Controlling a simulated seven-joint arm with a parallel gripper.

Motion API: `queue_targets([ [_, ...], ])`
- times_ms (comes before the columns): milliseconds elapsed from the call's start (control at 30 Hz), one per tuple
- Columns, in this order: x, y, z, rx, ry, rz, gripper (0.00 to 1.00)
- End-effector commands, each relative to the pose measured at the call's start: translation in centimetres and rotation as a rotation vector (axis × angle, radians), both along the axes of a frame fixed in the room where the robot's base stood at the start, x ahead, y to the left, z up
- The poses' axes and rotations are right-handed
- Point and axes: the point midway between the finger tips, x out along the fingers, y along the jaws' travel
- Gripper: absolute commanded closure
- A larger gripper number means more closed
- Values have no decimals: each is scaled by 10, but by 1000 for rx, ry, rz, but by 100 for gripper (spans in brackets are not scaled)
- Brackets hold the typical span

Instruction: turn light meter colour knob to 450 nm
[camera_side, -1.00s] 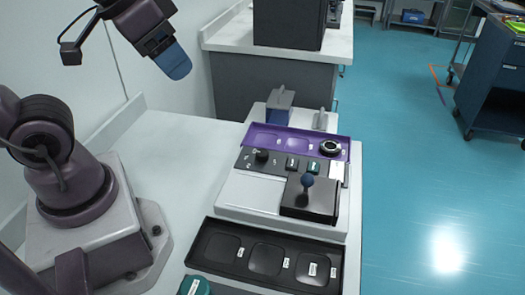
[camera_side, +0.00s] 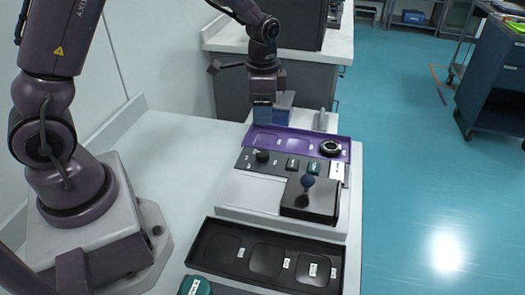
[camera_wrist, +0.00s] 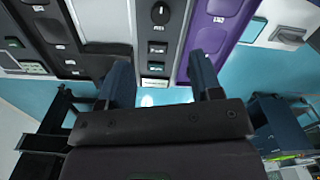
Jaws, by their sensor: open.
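The light meter's dark grey panel (camera_side: 240,164) lies on a white base on the bench, with a round black knob (camera_side: 262,156) at its left. The knob shows at the top of the wrist view (camera_wrist: 160,13); its setting and scale are too small to read. A black button (camera_side: 292,163), a green-marked button (camera_side: 314,167) and a white label (camera_side: 337,171) follow to its right. My gripper (camera_side: 264,120) is open and empty, fingers pointing down behind the knob, near the purple tray's left end. In the wrist view its two fingers (camera_wrist: 160,62) stand well apart.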

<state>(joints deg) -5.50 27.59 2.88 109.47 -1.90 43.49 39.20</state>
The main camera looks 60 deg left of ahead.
Motion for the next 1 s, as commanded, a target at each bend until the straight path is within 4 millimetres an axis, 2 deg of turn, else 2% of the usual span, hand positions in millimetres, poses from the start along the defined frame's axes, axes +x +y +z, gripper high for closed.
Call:
queue_targets([
  [133,1,0,-2,1,-10,-67,41],
  [233,1,0,-12,-1,-6,-73,41],
  [700,0,0,-103,0,-5,-70,41],
  [833,0,-1,-119,0,-6,-69,41],
  [1000,1,0,-128,0,-9,-69,41],
])
